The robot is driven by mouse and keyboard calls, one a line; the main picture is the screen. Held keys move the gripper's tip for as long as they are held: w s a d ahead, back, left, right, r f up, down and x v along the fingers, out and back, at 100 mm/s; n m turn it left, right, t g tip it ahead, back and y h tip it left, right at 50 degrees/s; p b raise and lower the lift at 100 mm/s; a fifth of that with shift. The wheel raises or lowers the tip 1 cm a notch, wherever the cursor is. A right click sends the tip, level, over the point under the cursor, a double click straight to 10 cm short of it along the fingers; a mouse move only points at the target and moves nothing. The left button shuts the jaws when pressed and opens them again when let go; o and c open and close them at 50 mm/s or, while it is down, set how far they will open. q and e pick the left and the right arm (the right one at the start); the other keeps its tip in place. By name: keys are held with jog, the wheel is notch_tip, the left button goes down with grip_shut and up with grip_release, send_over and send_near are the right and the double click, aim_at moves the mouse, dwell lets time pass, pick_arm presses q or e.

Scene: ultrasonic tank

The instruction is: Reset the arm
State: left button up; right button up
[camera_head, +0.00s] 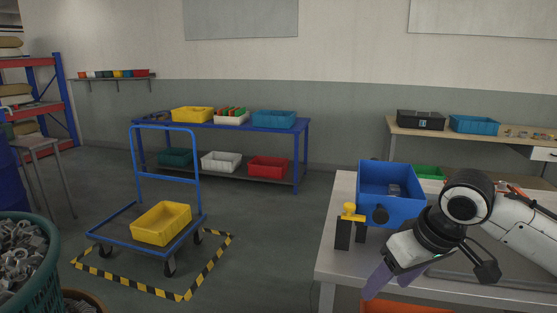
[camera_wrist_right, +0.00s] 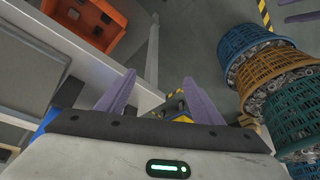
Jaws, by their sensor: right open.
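My right arm comes in from the right in the head view. Its gripper (camera_head: 393,277) hangs over the left end of the light table, in front of the blue tank, with its purple fingers pointing down. In the right wrist view the two purple fingers of this gripper (camera_wrist_right: 160,95) are spread apart with nothing held between them. They hang by the table edge, with floor showing beyond. My left gripper is not seen in either view.
The blue tank (camera_head: 391,205) stands on the light table (camera_head: 329,252), beside a yellow-topped black device (camera_head: 347,226). An orange bin (camera_wrist_right: 92,27) is low by the table. Baskets of metal parts (camera_wrist_right: 262,65) stand on the floor. A blue cart (camera_head: 112,230) carries a yellow bin (camera_head: 161,224).

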jog(key=s+a+f+t+y, duration=0.1)
jog(key=s+a+f+y, duration=0.15)
jog(key=a+f, duration=0.65)
jog(key=s+a+f+t+y, duration=0.2)
jog(key=s+a+f, duration=0.25)
jog(key=f, duration=0.75)
jog(key=s+d+f+m+t+h, duration=0.1)
jog(key=s+d+f+h, duration=0.1)
jog(key=s+d+f, duration=0.2)
jog(key=s+d+f+h, duration=0.2)
jog(key=s+d+f, duration=0.2)
jog(key=s+f, duration=0.5)
jog(key=s, duration=0.4)
jog(key=shift+m+t, duration=0.4)
jog(key=shift+s, duration=0.1)
